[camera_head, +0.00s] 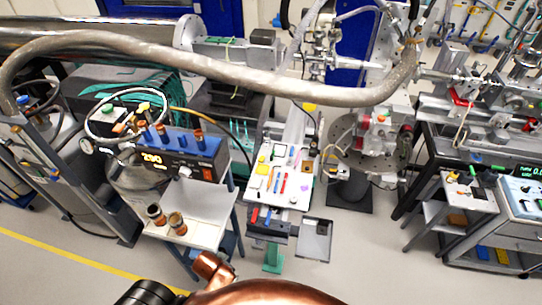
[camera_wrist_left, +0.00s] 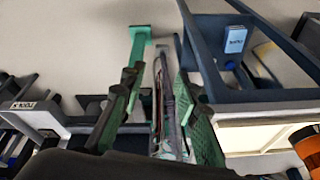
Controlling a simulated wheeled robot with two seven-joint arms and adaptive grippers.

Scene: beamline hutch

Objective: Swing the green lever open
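I cannot pick out a green lever for certain. In the head view the left gripper's fingers are not visible. My right gripper is in neither view.
A white-topped cart (camera_head: 294,190) with small tools stands in the middle, on a green foot (camera_head: 272,259). A side table (camera_head: 203,203) with an instrument box (camera_head: 178,157) is to its left. A thick grey hose (camera_head: 230,76) arches across. Workbenches stand at right; some floor is clear.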

